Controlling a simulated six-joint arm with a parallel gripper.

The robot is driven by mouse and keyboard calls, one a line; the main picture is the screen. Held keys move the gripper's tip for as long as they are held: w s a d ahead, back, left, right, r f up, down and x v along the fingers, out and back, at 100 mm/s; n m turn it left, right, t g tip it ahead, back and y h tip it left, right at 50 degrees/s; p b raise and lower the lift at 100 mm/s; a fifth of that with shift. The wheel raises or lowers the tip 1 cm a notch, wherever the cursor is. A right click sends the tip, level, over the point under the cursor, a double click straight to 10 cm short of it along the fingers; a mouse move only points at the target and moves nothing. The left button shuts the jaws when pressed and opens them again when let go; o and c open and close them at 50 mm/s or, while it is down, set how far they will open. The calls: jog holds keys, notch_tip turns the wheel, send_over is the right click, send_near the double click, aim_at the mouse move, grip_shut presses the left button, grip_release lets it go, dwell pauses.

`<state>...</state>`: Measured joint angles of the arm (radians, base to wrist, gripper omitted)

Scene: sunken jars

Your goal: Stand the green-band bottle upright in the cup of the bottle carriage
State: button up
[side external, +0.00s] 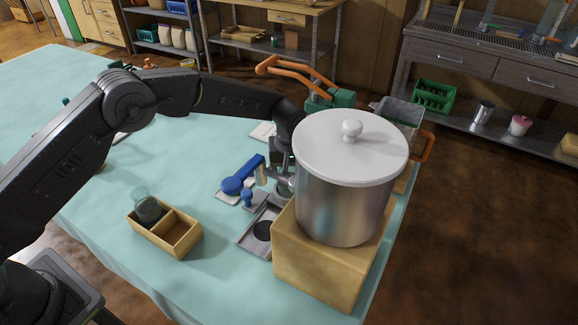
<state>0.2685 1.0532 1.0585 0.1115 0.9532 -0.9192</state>
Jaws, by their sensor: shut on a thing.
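My gripper (282,183) points down just left of a large steel pot, which hides part of it. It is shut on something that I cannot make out. I cannot see a green band on any bottle from here. A grey metal tray with a dark round spot (249,238) lies just below and left of my gripper; I cannot tell whether it is the bottle carriage. A dark vessel with a clear greenish upper part (148,207) stands in the left compartment of a wooden box (176,248). The right compartment looks empty.
The lidded pot (342,205) stands on a wooden block (312,272), tall and close to my gripper. A blue device (240,178) stands left of my gripper. An orange-handled green tool (300,80) and a grey bin (400,112) are behind. The cloth at left is largely clear.

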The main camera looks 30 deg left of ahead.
jog(key=shift+f, duration=0.4)
jog(key=o, duration=1.1)
jog(key=r, duration=0.4)
jog(key=s+r, duration=0.1)
jog(key=r, duration=0.4)
jog(key=d+r, duration=0.1)
jog(key=r, duration=0.3)
jog(key=shift+s+r, duration=0.15)
jog(key=shift+r, duration=3.25)
jog(key=shift+a, duration=0.1)
